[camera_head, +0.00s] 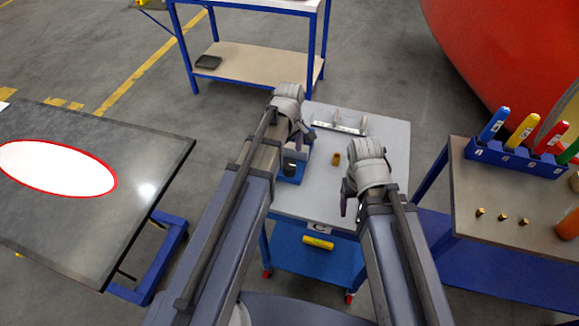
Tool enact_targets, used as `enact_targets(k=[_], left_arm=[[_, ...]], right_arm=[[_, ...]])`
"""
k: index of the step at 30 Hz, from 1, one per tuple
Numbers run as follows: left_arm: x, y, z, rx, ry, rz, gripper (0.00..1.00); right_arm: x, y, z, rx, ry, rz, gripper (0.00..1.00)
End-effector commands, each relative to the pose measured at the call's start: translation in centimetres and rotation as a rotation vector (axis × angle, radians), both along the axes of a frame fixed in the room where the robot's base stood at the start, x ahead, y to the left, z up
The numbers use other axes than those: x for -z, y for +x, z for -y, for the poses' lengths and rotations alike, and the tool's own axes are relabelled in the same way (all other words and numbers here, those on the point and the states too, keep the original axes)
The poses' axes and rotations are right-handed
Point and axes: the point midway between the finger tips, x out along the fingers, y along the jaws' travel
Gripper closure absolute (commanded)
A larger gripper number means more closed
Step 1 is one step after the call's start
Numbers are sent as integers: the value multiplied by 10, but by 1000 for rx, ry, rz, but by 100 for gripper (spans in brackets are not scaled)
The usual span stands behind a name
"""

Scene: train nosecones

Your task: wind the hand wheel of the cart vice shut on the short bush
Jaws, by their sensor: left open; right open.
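The cart (385,140) has a light grey top. A blue block with a dark part (292,172), probably the cart vice, stands at its left side, partly hidden by my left arm. I cannot make out the hand wheel or whether the jaws hold anything. A small brass bush (336,158) stands on the cart top right of the blue block, apart from it. My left gripper (303,137) is open, just above and behind the blue block in the picture. My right gripper (350,206) is open over the cart's front right part, nearer than the brass bush.
A pale rack with round ends (342,124) sits at the cart's back. A yellow cylinder (318,242) is at the cart's front. The right bench (482,188) holds several brass pieces and a blue rack (515,157) of coloured handles. A dark table (150,165) stands left.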

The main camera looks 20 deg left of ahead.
Motion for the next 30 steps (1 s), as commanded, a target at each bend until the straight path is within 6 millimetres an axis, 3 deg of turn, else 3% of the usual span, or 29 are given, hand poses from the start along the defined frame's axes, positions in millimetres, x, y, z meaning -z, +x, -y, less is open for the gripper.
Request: enact_targets(k=[15,26,30], left_arm=[[64,0,0,1,0,0,11],[67,0,0,1,0,0,11],[67,0,0,1,0,0,23]], right_arm=[[64,0,0,1,0,0,27],[67,0,0,1,0,0,27],[67,0,0,1,0,0,27]])
